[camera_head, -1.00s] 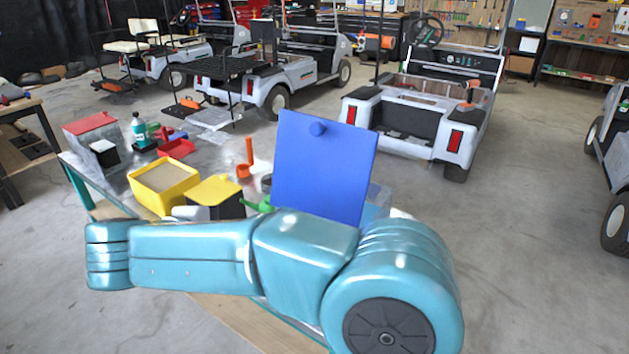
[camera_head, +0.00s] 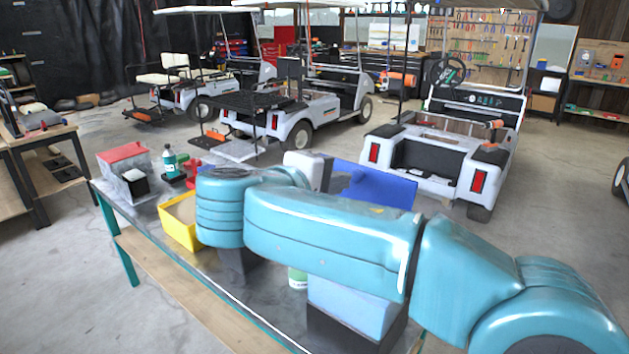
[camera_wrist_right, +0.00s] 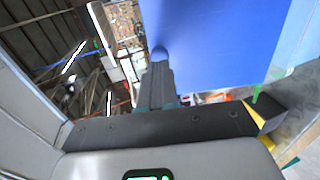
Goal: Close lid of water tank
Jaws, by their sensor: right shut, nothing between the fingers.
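The water tank's blue lid (camera_head: 375,184) stands raised behind my right arm in the head view; its lower part is hidden. The tank (camera_head: 352,303), a light blue box with a dark base, shows below the arm. My right gripper (camera_head: 338,182) is at the left part of the lid, partly hidden by my arm. In the right wrist view, the shut fingers (camera_wrist_right: 160,68) point at the round blue knob (camera_wrist_right: 160,52) on the lid (camera_wrist_right: 215,42). The tips overlap the knob; I cannot tell whether they touch it. My left gripper is not in view.
A white cart (camera_head: 440,160) stands behind. Open floor (camera_head: 560,215) lies to the right.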

